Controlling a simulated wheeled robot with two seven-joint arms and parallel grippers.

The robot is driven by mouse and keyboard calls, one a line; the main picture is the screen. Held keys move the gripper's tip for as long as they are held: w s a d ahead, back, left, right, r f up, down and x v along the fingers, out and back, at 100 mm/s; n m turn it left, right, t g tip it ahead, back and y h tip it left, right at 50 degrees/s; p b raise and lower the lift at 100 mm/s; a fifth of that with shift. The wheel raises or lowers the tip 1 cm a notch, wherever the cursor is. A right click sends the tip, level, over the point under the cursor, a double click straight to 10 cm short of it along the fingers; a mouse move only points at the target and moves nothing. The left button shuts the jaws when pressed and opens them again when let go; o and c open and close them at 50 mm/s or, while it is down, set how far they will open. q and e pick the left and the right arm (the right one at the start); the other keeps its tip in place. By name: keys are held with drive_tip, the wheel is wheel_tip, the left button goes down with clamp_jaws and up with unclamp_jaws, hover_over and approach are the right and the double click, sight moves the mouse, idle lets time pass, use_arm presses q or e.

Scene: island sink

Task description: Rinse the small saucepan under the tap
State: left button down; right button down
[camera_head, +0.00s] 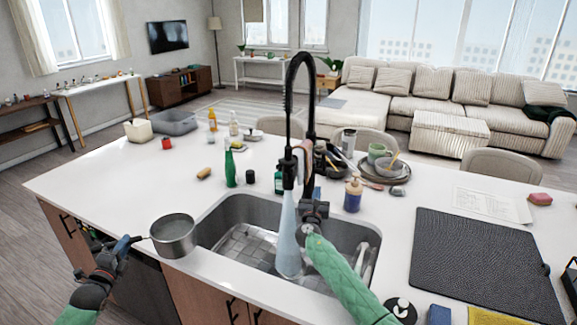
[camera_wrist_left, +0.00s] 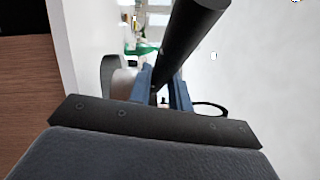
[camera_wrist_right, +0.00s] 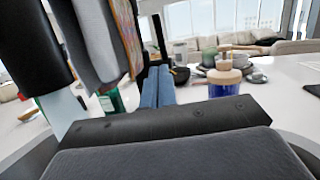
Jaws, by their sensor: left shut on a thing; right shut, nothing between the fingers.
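The small grey saucepan (camera_head: 173,238) is upright by the counter's front edge, left of the sink (camera_head: 232,258). My left gripper (camera_head: 138,239) is shut on its handle, and the dark handle (camera_wrist_left: 192,40) shows between the blue fingers in the left wrist view. The black tap (camera_head: 289,168) stands over the sink, and a pale stream of water (camera_head: 288,240) falls from it into the basin. The stream is apart from the saucepan. My right gripper (camera_head: 314,205) is shut and empty beside the tap's lower part; whether it touches the tap is unclear.
A green bottle (camera_head: 230,168) stands behind the sink's left side. A soap dispenser (camera_head: 353,193) and a tray with dishes (camera_head: 384,174) stand behind its right side. A dark mat (camera_head: 480,262) lies at right. The counter left of the sink is mostly clear.

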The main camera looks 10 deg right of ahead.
drive_tip(key=b, duration=0.5)
approach(323, 161)
drive_tip(key=x, duration=0.5)
drive_tip(key=shift+w+d, duration=0.15)
drive_tip(key=shift+w, duration=0.2)
drive_tip(key=shift+w+d+r, duration=0.15)
drive_tip(key=shift+w+r, duration=0.15)
drive_tip(key=shift+w, duration=0.15)
drive_tip(key=shift+b, duration=0.3)
